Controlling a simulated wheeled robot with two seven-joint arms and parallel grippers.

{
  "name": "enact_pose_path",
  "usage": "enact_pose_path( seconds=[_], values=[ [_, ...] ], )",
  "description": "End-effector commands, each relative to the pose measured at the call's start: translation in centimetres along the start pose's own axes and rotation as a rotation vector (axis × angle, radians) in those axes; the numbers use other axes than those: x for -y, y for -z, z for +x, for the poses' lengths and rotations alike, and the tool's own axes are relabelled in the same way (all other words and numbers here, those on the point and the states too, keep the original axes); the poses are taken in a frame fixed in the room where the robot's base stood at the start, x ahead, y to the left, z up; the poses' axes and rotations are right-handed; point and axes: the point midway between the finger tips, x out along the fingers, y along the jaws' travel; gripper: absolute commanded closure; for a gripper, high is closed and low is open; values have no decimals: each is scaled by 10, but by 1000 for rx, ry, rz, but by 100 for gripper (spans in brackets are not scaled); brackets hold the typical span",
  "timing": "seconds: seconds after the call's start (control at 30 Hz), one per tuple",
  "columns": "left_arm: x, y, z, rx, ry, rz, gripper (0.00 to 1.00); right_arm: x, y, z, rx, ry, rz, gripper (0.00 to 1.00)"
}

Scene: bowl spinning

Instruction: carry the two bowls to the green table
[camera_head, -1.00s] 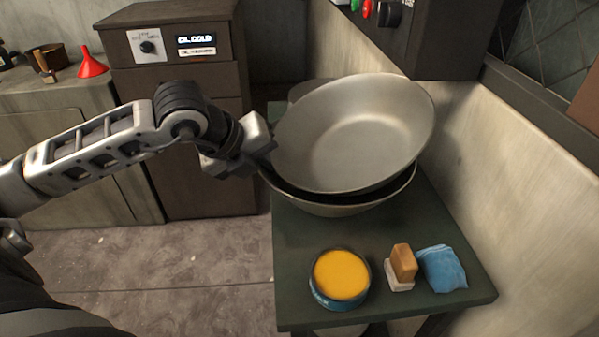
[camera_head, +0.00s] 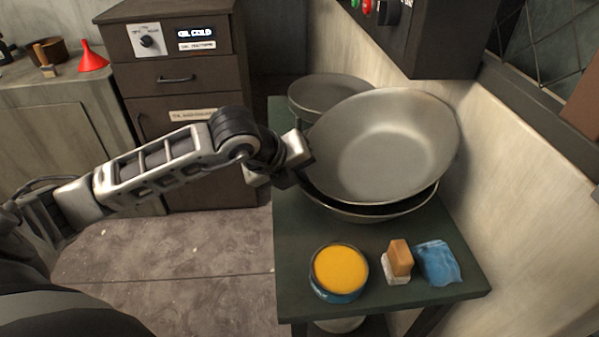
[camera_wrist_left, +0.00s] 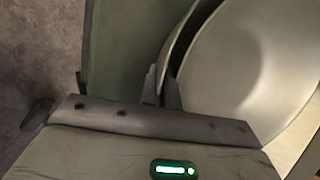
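Two metal bowls are stacked on the dark green table (camera_head: 305,285). The upper bowl (camera_head: 385,145) is tilted, its inside facing me, with a dark gap over the lower bowl (camera_head: 375,214). My left gripper (camera_head: 303,160) is at the bowls' left rims. In the left wrist view, its close-set fingertips (camera_wrist_left: 161,90) meet the rims and appear shut on the upper bowl (camera_wrist_left: 255,60); the exact contact is partly hidden. The lower bowl's edge (camera_wrist_left: 179,38) shows beside it. My right gripper is in neither view.
A round grey dish (camera_head: 325,93) stands behind the bowls. A yellow-topped tin (camera_head: 340,270), a brush-like block (camera_head: 398,262) and a blue cloth (camera_head: 437,262) lie in front. A wall (camera_head: 515,170) borders the right; a drawer cabinet (camera_head: 175,80) stands left.

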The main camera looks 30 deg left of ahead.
Motion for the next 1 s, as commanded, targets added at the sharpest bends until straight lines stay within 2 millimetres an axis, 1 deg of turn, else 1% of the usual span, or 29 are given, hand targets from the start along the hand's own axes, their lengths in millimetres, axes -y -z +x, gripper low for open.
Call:
enact_pose_path(
  seconds=[0.03,0.2,0.23,0.3,0.63,0.73,0.77,0.87,1.0],
  values=[
    [4,-2,-2,7,14,-1,100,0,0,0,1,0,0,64],
    [2,-1,1,7,15,-1,100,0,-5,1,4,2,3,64],
    [-1,1,2,1,1,0,92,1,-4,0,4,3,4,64],
    [-1,0,1,0,2,0,76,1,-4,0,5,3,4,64],
    [0,0,1,1,3,0,76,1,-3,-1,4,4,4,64],
    [2,-2,-3,2,3,0,76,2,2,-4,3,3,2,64],
    [2,-1,-4,2,4,1,76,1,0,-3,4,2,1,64],
    [1,-1,-18,4,4,2,76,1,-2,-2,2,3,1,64],
    [0,-1,-48,4,3,5,76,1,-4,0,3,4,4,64]
  ],
)
